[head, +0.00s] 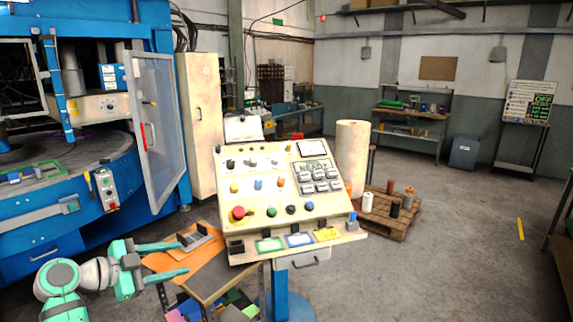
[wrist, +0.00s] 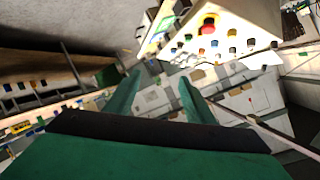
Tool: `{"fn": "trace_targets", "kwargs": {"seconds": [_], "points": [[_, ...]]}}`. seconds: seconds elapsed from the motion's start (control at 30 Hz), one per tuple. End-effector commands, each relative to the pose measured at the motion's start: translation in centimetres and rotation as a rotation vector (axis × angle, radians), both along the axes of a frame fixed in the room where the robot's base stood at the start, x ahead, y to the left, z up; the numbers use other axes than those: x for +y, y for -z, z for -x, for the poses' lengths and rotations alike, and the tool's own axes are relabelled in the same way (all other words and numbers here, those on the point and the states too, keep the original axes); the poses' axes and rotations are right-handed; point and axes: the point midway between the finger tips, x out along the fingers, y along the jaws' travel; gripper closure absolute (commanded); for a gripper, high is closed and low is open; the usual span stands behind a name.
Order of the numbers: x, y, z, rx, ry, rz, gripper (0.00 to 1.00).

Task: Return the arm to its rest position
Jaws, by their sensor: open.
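My gripper (head: 184,257) is at the lower left of the head view, at the end of my white and teal arm. Its two teal fingers are spread apart and point right, with nothing seen between them. They are in front of a small stand with an orange top (head: 160,262), which bears a grey metal piece (head: 195,238). I cannot tell whether the fingers touch it. In the wrist view the two fingers (wrist: 160,78) are also apart and empty, with the control panel (wrist: 205,45) beyond them.
The sloped control console (head: 285,185) stands right of my gripper. A blue machine (head: 60,225) with an open glazed door (head: 158,125) is at the left. A pallet (head: 385,222) with several spools lies behind the console.

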Motion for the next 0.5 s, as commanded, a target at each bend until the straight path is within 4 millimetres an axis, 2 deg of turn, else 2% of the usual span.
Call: {"fn": "trace_targets", "kwargs": {"seconds": [0.03, 0.27, 0.5], "points": [[-0.5, 0.9, -0.2, 0.008, -0.009, 0.013, 0.51], [-1.7, 4.1, -1.0, 0.036, -0.065, 0.061, 0.51], [-3.9, 8.9, -1.8, 0.080, -0.145, 0.130, 0.51]]}}
